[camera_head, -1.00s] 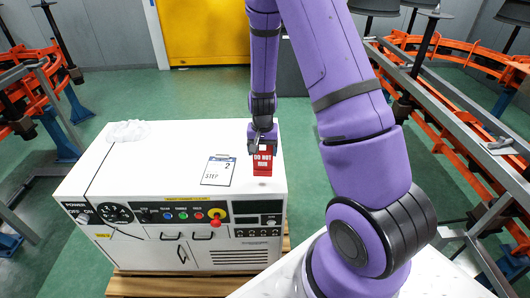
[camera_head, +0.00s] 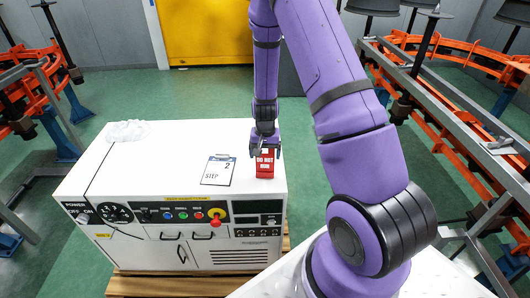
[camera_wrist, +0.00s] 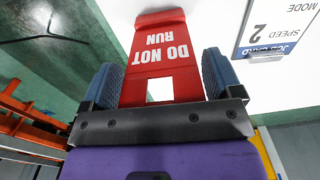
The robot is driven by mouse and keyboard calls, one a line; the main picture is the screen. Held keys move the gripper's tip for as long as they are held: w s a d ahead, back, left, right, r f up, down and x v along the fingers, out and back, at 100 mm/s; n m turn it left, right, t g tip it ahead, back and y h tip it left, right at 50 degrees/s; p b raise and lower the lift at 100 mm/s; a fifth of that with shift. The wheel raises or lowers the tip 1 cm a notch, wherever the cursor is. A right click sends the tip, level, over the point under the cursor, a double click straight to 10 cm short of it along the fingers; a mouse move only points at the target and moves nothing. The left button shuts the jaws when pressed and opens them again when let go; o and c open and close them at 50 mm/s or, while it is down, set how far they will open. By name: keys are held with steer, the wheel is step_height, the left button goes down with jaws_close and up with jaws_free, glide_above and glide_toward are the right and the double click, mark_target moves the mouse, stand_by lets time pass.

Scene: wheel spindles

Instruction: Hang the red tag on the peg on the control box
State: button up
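The red tag (camera_head: 265,165) has white "DO NOT RUN" lettering and a cut-out. It also shows in the wrist view (camera_wrist: 158,30). My gripper (camera_head: 265,148) is at its upper end, and in the wrist view its two blue-grey fingers (camera_wrist: 160,82) flank the tag's edges, with the tag filling the gap. The tag appears in front of the right part of the control box's (camera_head: 150,165) white top; I cannot tell whether it touches the top. I cannot make out the peg in either view; it may be hidden.
Clear plastic (camera_head: 128,131) lies at the back left. Knobs and coloured buttons (camera_head: 182,215) line the front. Orange-railed racks (camera_head: 450,125) stand on both sides.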

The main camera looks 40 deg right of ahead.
steer(key=shift+o, duration=0.9)
